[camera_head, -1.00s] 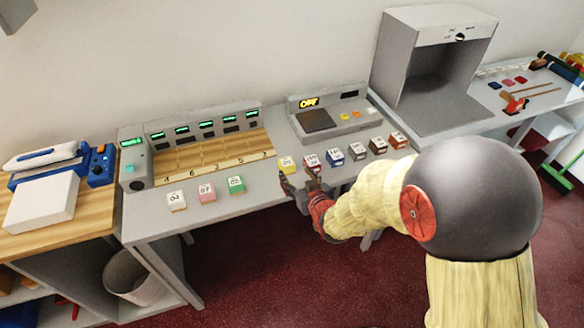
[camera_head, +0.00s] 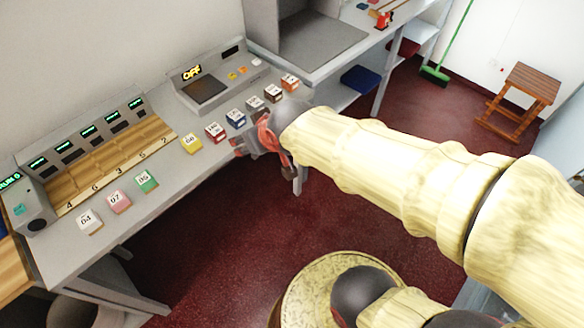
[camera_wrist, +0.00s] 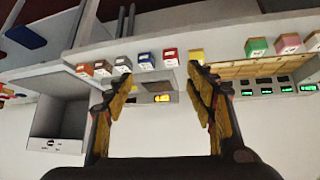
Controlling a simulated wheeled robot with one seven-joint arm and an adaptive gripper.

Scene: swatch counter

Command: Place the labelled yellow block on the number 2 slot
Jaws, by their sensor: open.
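The yellow block (camera_head: 191,143) with a white numbered top stands on the grey counter, just right of the wooden slot rack. The number 2 slot (camera_head: 152,131) is the rack's rightmost slot and looks empty. My gripper (camera_head: 240,146) is at the counter's front edge, right of the yellow block and in front of the red and blue blocks. In the upside-down wrist view my gripper (camera_wrist: 160,75) is open with nothing between its fingers. The yellow block (camera_wrist: 196,56) shows there beside the right fingertip, apart in depth as far as I can tell.
Red (camera_head: 214,132), blue (camera_head: 236,118), grey, brown and orange blocks run in a row to the right. White (camera_head: 89,222), pink (camera_head: 119,201) and green (camera_head: 146,181) blocks stand in front of the rack. A console (camera_head: 218,82) reading OFF stands behind the row.

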